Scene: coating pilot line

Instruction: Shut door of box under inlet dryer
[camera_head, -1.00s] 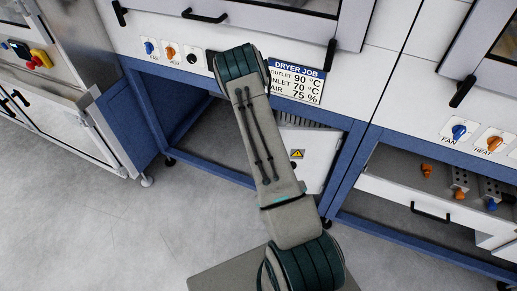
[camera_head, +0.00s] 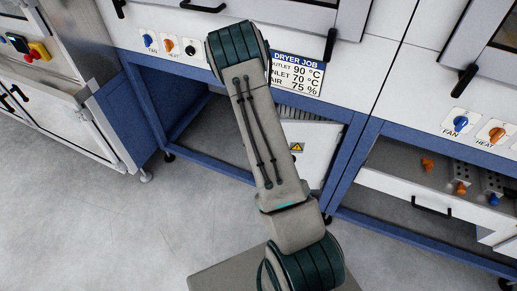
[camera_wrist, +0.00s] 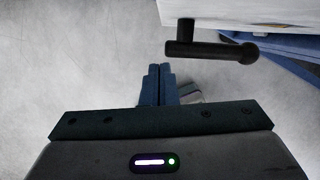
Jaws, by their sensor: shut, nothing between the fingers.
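Below the dryer front with the DRYER JOB sign (camera_head: 296,76), a white panel with a yellow warning triangle (camera_head: 318,152) shows in the head view, beside a dark vented part. My arm covers its left side, so I cannot tell how far the box door stands open. My gripper (camera_wrist: 158,70) is in the wrist view, its blue-grey fingers together and empty above the grey floor. A black bar handle (camera_wrist: 208,50) on a white panel (camera_wrist: 240,12) is ahead and to the right of the fingertips, apart from them. My gripper is hidden in the head view.
The blue frame (camera_head: 215,167) surrounds the open space under the dryer. An open drawer (camera_head: 430,198) with a black handle juts out at the right. A steel cabinet (camera_head: 75,125) stands at the left. The floor (camera_head: 120,235) in front is clear.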

